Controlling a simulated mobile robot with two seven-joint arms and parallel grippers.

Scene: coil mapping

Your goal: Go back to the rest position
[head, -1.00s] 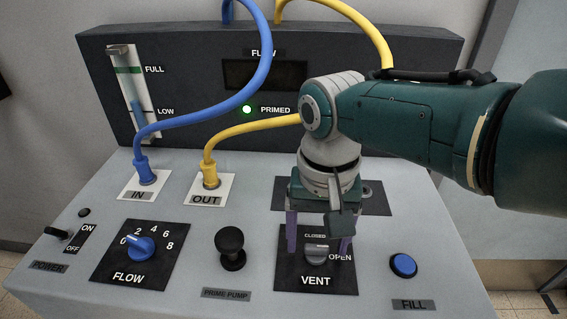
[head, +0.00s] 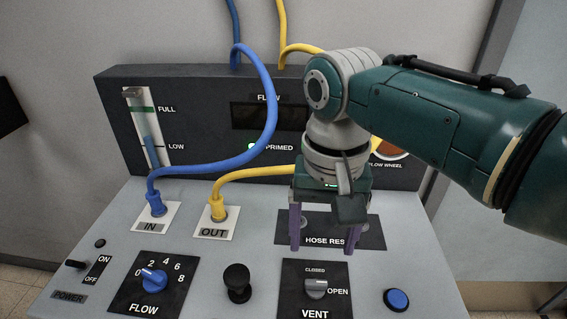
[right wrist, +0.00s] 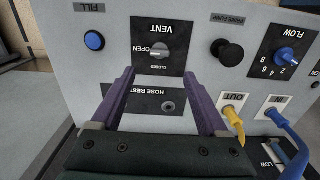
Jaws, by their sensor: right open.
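My right gripper (head: 324,246) is open and empty, with its purple fingers pointing down over the HOSE REST plate, apart from the vent knob. The right wrist view also shows the right gripper (right wrist: 160,76) with both fingers spread and nothing between them. The grey vent knob (head: 316,288) is below and in front of the fingers in the head view, and its grip lies sideways by the OPEN mark. The vent knob also shows in the right wrist view (right wrist: 158,52), beyond the fingertips. My left gripper is not in view.
A blue hose (head: 215,165) goes into IN and a yellow hose (head: 238,172) into OUT. The flow knob (head: 154,278), black prime pump knob (head: 237,279) and blue fill button (head: 397,299) stand on the sloped panel. The green PRIMED light (head: 252,147) is lit.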

